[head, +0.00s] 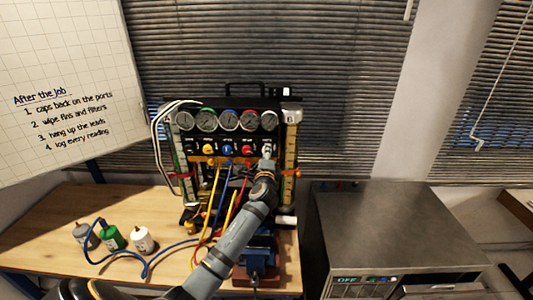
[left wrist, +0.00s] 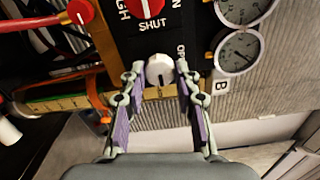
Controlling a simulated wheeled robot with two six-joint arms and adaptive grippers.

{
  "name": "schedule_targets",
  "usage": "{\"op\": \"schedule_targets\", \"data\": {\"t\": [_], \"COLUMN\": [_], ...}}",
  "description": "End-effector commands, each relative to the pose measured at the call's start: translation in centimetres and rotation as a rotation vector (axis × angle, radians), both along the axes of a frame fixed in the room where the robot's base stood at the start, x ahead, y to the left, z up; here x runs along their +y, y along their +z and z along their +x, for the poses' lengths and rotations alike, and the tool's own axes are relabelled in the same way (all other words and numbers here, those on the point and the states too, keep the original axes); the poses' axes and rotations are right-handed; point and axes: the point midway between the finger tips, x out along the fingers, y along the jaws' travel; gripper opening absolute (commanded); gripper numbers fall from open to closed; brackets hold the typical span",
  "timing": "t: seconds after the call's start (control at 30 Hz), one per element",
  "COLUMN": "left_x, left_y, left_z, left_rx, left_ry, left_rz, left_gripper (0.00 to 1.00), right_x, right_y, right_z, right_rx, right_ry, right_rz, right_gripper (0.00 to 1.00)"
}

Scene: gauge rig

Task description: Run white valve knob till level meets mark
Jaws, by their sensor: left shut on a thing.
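The white valve knob (left wrist: 160,68) sits on the gauge rig's dark panel, below the black lettering plate, with a dark pointer line on its face. My left gripper (left wrist: 160,76) is shut on it, one finger on each side. In the head view my left gripper (head: 267,158) covers most of the knob at the panel's right end. A level tube (head: 291,150) stands at the rig's right side with an orange-red mark clip (head: 290,173) around it. The liquid level in it is too small to tell. My right gripper is not in view.
Several gauges (head: 228,120) line the rig's top. Blue, yellow and red hoses hang in front. Small bottles (head: 142,239) stand on the wooden bench (head: 45,215) at left. A metal cabinet (head: 390,220) stands at right.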

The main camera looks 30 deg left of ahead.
Motion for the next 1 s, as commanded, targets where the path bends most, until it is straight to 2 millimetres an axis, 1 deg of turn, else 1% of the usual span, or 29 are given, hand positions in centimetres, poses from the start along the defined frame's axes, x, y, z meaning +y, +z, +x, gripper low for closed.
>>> {"op": "schedule_targets", "data": {"t": [0.5, 0.53, 0.67, 0.7, 1.0], "left_x": [0.01, 0.01, 0.01, 0.0, -0.13], "left_y": [-0.18, -0.18, -0.15, -0.13, -0.06], "left_z": [-0.02, -0.02, -0.02, -0.01, -0.19], "left_rx": [0.012, 0.012, 0.011, 0.011, 0.009], "left_ry": [0.0, 0.0, 0.0, 0.0, 0.0], "left_rz": [0.014, 0.014, 0.013, 0.013, 0.013], "left_gripper": [0.0, 0.34, 0.52, 0.54, 0.54], "right_x": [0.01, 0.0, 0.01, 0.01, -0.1], "right_y": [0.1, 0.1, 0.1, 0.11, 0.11], "right_z": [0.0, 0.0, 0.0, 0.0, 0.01], "right_rx": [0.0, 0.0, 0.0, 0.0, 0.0], "right_ry": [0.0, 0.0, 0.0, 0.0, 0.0], "right_rz": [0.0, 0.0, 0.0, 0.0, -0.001], "right_gripper": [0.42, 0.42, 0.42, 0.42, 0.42]}}
